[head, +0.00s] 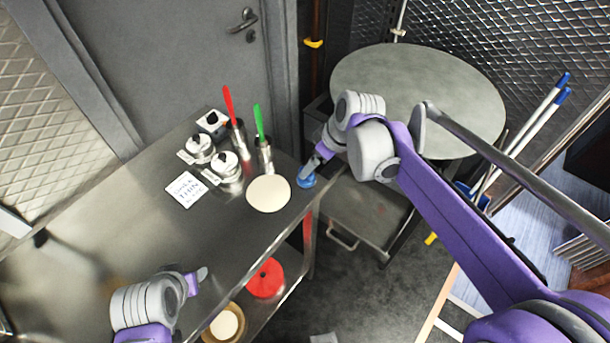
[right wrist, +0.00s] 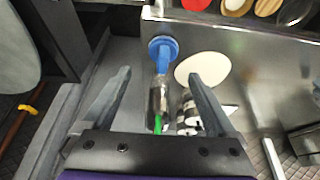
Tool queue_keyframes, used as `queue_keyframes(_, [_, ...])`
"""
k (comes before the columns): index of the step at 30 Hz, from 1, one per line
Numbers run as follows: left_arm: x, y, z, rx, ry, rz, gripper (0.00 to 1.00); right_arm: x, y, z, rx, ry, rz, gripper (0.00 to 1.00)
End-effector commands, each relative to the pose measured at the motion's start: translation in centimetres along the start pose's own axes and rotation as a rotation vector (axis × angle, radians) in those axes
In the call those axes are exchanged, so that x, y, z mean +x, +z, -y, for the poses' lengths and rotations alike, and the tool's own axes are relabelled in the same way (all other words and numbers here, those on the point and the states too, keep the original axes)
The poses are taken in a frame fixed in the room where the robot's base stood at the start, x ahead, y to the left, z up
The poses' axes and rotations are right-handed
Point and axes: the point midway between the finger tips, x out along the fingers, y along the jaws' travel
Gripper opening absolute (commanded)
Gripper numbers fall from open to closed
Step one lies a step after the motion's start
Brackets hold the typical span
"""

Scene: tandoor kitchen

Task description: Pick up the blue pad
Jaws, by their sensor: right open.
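The blue pad (head: 306,181) is a round disc at the right end of the steel table, near its edge. In the right wrist view the blue pad (right wrist: 163,47) shows a raised blue grip and lies beyond the fingertips, between their lines. My right gripper (head: 313,165) is just above the pad in the head view and partly covers it. Its fingers (right wrist: 160,77) are open and hold nothing; contact with the pad is not visible. My left gripper (head: 201,274) is over the table's front edge, far from the pad; its finger gap is not clear.
A pale flat disc (head: 268,193) lies beside the pad. Cups with a green-handled tool (head: 259,122) and a red-handled tool (head: 229,104), lidded pots (head: 226,162) and a white card (head: 186,189) stand behind. A red item (head: 266,279) sits on the lower shelf. A round grey top (head: 430,85) is behind my right arm.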

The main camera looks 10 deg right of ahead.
Motion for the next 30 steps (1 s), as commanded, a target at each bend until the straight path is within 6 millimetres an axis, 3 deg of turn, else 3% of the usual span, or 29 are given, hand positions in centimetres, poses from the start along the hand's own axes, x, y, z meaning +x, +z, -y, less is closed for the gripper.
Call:
queue_keyframes(7, [0.1, 0.1, 0.0, 0.000, 0.000, 0.001, 0.50, 2.1, 0.0, 0.1, -0.001, 0.000, 0.000, 0.92])
queue_keyframes(15, [0.2, 0.2, 0.0, 0.000, 0.000, 0.001, 0.50, 5.9, 0.1, 0.5, 0.000, 0.000, -0.001, 0.92])
queue_keyframes(24, [0.2, 0.2, 0.0, 0.000, 0.000, 0.002, 0.50, 6.5, 0.1, 0.5, 0.001, 0.001, -0.001, 0.92])
queue_keyframes(26, [0.2, 0.2, 0.0, 0.000, 0.000, 0.002, 0.50, 6.5, 0.1, 0.5, 0.001, 0.000, -0.001, 0.85])
queue_keyframes(30, [0.2, 0.2, 0.0, 0.000, 0.000, 0.002, 0.50, 6.5, 0.1, 0.5, 0.000, 0.000, -0.001, 0.60])
